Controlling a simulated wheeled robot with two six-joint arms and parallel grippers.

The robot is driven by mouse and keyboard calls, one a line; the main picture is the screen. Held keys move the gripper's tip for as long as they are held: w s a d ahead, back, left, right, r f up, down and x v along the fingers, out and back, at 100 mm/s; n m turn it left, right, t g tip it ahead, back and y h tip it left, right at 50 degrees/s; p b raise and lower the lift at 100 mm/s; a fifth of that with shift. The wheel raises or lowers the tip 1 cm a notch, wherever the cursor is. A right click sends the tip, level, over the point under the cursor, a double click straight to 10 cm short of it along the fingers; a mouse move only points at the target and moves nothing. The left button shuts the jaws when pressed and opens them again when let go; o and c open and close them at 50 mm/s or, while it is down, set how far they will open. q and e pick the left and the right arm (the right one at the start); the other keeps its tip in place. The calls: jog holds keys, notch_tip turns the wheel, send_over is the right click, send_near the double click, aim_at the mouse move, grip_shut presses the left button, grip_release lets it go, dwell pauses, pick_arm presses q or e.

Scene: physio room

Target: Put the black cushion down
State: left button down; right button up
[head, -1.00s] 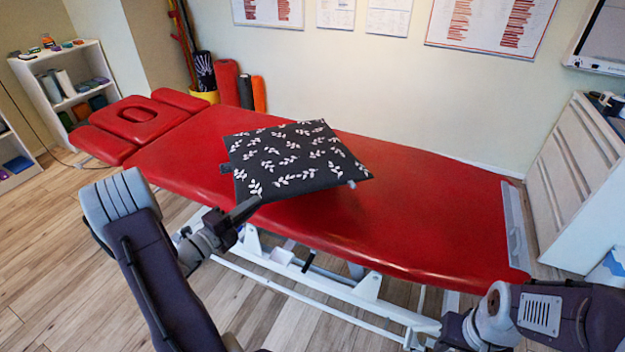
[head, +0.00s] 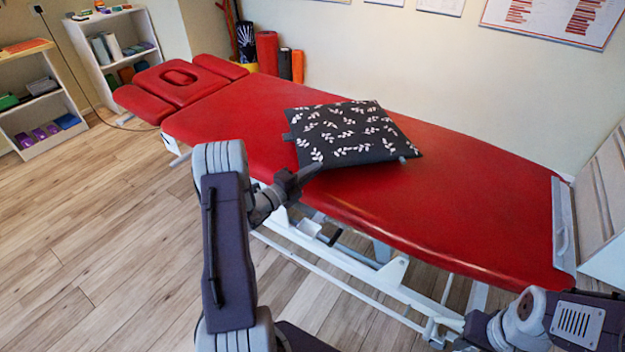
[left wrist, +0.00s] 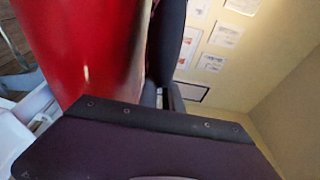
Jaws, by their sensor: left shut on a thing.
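The black cushion (head: 352,134) with white leaf sprigs lies roughly flat over the middle of the red treatment table (head: 470,205) in the head view. My left gripper (head: 302,178) is shut on its near left corner, at the table's near edge. In the left wrist view the cushion (left wrist: 167,42) shows edge-on as a dark strip, close beside the red table top (left wrist: 85,50). I cannot tell whether its underside touches the table.
The table's headrest (head: 178,78) is at the far left end. Bare red surface lies on both sides of the cushion. Upright rolls (head: 267,52) stand behind the table by the wall. Shelves (head: 118,42) stand at the back left. Wooden floor in front is clear.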

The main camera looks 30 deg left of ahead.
aim_at(312, 185)
pick_arm(q)
notch_tip(312, 185, down, 3)
jog(key=shift+b, duration=0.4)
jog(key=shift+r, duration=0.15)
jog(key=c, duration=1.8)
grip_release()
jog(key=shift+f, duration=0.2)
